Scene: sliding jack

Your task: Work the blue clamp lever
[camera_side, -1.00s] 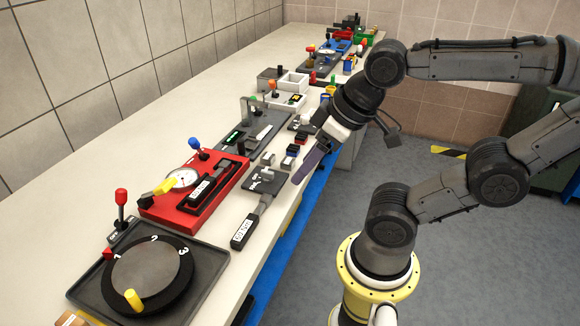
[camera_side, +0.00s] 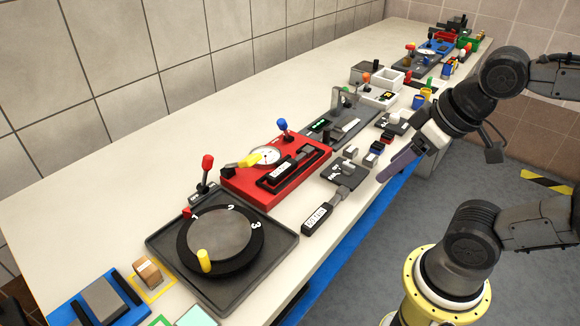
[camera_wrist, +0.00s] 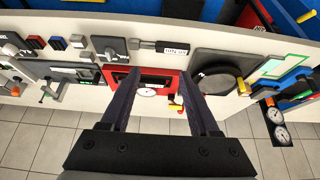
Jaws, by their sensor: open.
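The blue-knobbed lever (camera_side: 282,125) stands up at the back edge of a red fixture (camera_side: 235,183) on the bench. The red fixture carries a round white dial (camera_side: 265,156), a yellow handle (camera_side: 250,160) and a black labelled handle. My gripper (camera_side: 400,160) is over the bench's front edge, to the right of the fixture and apart from it. In the wrist view my gripper (camera_wrist: 160,75) is open, its two dark fingers spread with nothing held. The red fixture (camera_wrist: 168,77) shows between and beyond them. I cannot make out the blue knob there.
A black turntable (camera_side: 185,250) with a yellow peg and a red-knobbed lever (camera_side: 207,163) stand nearer the camera. Several small devices crowd the far bench. The back strip is clear.

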